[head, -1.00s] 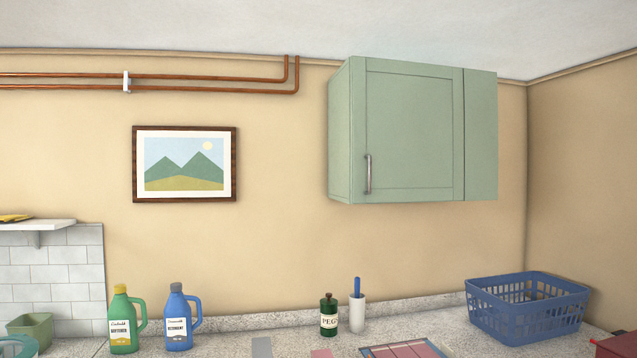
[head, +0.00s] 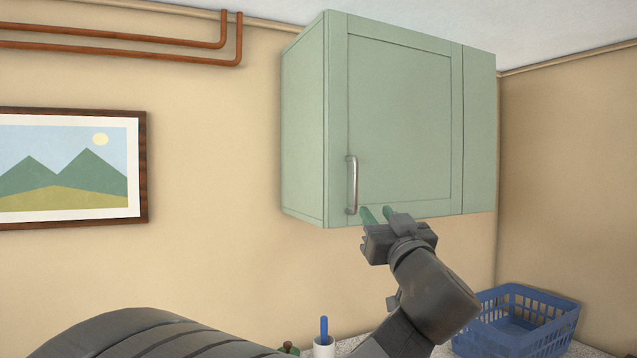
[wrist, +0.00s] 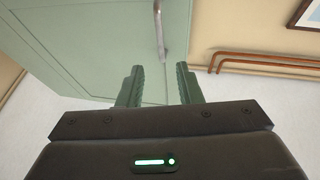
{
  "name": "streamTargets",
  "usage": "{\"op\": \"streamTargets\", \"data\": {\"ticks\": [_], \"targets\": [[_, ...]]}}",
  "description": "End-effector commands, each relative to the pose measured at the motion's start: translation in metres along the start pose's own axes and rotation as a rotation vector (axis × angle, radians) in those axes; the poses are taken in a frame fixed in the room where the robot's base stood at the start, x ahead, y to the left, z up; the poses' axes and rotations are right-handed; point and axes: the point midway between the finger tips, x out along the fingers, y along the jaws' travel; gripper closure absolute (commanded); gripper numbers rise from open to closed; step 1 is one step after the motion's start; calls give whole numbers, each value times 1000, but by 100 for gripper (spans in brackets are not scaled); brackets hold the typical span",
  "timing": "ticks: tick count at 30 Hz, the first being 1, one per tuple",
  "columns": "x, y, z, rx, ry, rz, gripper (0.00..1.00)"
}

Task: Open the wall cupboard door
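The green wall cupboard (head: 303,130) hangs on the wall with its door (head: 400,120) shut. A vertical metal bar handle (head: 352,185) sits at the door's lower left. My gripper (head: 376,212) is raised in front of the door's lower edge, just right of the handle's lower end in the head view. In the wrist view the two green fingers (wrist: 158,85) are apart with nothing between them. The handle (wrist: 159,30) lies beyond the fingertips there, roughly in line with the gap. The fingers do not appear to touch it.
A framed picture (head: 70,168) hangs left of the cupboard, with copper pipes (head: 120,45) above. A blue basket (head: 515,325) stands on the counter at lower right. A white holder with a blue-handled item (head: 324,330) is below. The wall under the cupboard is clear.

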Motion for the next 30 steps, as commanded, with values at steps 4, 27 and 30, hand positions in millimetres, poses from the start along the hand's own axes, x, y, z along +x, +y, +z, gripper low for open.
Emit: {"op": "streamTargets", "data": {"ticks": [4, 27, 30], "targets": [[13, -1, -2, 2, 2, -5, 68], [136, -1, -1, 0, 1, -2, 68], [137, 0, 0, 0, 1, -1, 68]]}}
